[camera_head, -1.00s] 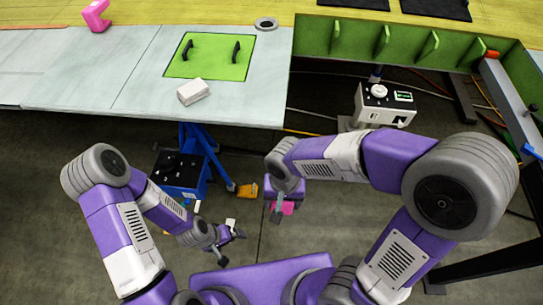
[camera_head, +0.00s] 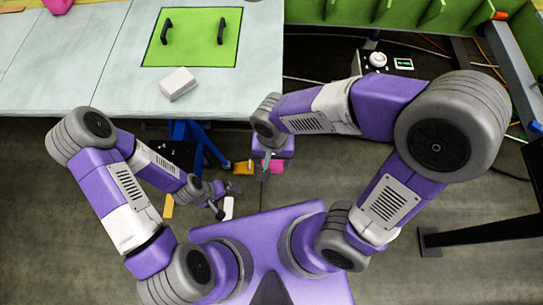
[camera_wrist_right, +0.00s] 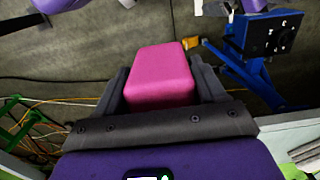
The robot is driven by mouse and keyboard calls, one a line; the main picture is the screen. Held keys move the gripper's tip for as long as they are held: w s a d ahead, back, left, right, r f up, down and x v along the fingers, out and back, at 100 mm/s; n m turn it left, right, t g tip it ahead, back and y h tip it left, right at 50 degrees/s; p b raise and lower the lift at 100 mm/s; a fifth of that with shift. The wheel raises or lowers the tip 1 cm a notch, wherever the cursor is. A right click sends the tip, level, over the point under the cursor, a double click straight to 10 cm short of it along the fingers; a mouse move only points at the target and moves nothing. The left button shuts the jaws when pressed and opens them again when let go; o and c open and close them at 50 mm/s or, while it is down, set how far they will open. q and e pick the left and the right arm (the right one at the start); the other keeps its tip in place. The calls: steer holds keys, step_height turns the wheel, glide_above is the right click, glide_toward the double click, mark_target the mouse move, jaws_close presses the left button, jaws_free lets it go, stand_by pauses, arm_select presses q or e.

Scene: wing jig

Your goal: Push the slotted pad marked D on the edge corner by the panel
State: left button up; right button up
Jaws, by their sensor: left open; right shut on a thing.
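My right gripper (camera_wrist_right: 160,85) is shut on a pink block (camera_wrist_right: 160,75) in the right wrist view. In the head view the pink block (camera_head: 276,167) shows partly below my right wrist, in front of the table edge and apart from it. No slot or letter D is visible on it. The green panel (camera_head: 190,50) with two black handles lies on the pale table (camera_head: 110,60). The table's right front corner (camera_head: 276,112) is bare.
A white block (camera_head: 178,84) lies on the table in front of the panel. A pink object (camera_head: 58,5) is at the top left. A green ribbed frame (camera_head: 400,12) and a white device (camera_head: 377,61) stand right of the table. A blue stand (camera_wrist_right: 255,75) is under the table.

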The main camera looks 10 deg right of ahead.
steer(key=shift+w+d, duration=0.2)
steer(key=shift+w, duration=0.55)
steer(key=shift+w+d, duration=0.25)
steer(key=shift+w, duration=0.55)
steer(key=shift+w+d, duration=0.2)
steer(key=shift+w, duration=0.55)
steer(key=shift+w, duration=0.1)
steer(key=shift+w+d+f, duration=0.1)
steer(key=shift+w+d, duration=0.2)
steer(key=shift+w, duration=0.7)
steer(key=shift+w+d+f, duration=0.1)
steer(key=shift+w+d, duration=0.2)
steer(key=shift+w, duration=0.65)
steer(key=shift+w+d+f, duration=0.1)
steer(key=shift+w+d, duration=0.2)
steer(key=shift+w, duration=0.7)
steer(key=shift+w, duration=0.1)
steer(key=o, duration=1.1)
steer(key=shift+w, duration=0.15)
steer(key=shift+o, duration=0.2)
